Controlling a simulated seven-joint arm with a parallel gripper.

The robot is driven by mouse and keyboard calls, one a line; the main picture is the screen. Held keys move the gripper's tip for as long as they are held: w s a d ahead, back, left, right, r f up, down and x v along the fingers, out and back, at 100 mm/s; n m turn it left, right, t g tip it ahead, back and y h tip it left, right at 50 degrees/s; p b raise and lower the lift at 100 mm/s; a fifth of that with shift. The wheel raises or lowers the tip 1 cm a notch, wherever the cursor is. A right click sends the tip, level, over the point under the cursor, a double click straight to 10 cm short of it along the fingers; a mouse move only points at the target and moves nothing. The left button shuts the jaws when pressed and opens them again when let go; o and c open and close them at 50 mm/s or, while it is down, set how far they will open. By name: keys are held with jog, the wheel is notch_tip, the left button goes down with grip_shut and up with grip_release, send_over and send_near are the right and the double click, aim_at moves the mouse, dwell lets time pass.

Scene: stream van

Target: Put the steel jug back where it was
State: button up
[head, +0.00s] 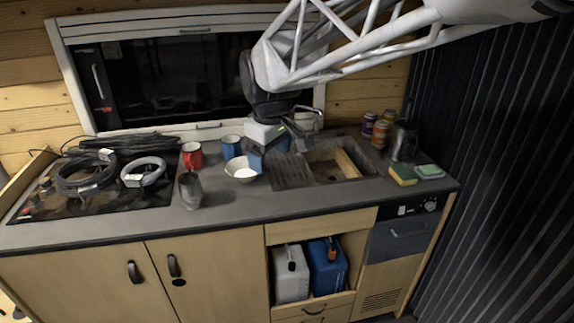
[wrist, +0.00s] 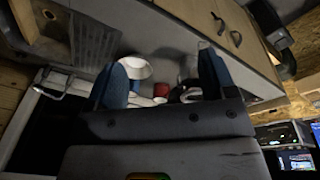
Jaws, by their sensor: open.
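A grey metal jug (head: 190,191), which looks like the steel jug, stands upright on the worktop (head: 235,205) near its front edge, right of the hob. My gripper (head: 270,152) is over the worktop between the white bowl (head: 240,169) and the sink, to the right of the jug and apart from it. In the wrist view its two blue-padded fingers (wrist: 162,68) are spread with nothing held between them. Beyond them show the white bowl (wrist: 136,67) and a red mug (wrist: 161,90). The jug is hard to make out there.
A red mug (head: 192,155) and blue mug (head: 231,147) stand behind the jug. Coiled cables (head: 88,174) cover the hob at left. Right of the sink (head: 335,164) stand cans (head: 380,132), a dark shiny jar (head: 403,143) and sponges (head: 403,174).

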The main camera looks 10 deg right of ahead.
jog(key=s+d+f+m, duration=0.2)
jog(key=s+d+m, duration=0.2)
jog(key=s, duration=0.7)
jog(key=s+d+f+m, duration=0.3)
jog(key=s+d+m, duration=0.1)
jog(key=s, duration=0.7)
jog(key=shift+s+d+f+t, duration=0.35)
jog(key=shift+d+t, duration=0.05)
jog(key=shift+d, duration=0.2)
